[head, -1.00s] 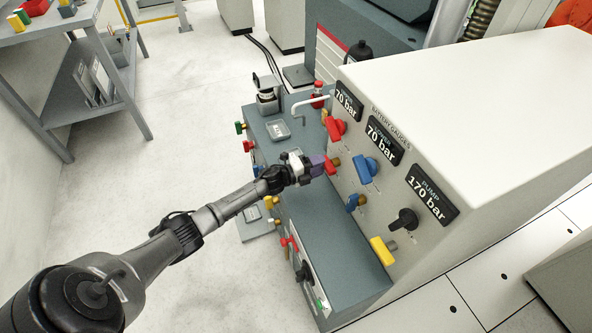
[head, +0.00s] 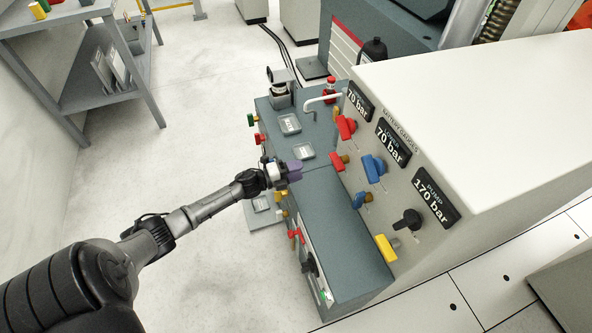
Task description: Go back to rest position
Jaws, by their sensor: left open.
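My left gripper (head: 293,171) is in the head view, above the left part of the grey-blue bench top. It is open, with purple fingertips and nothing between them. It stands apart from the panel, to the left of the lower red valve handle (head: 338,162). The white control cabinet (head: 470,90) carries red, blue, black and yellow handles. Its gauges read 70 bar, 70 bar and 170 bar (head: 436,200). My right gripper is out of view.
The bench (head: 345,235) holds small clear trays (head: 289,124) and a dark device (head: 279,88) at its far end. Coloured handles line its left side, near my arm. A grey shelf table (head: 105,95) stands at upper left. The floor (head: 195,110) between is clear.

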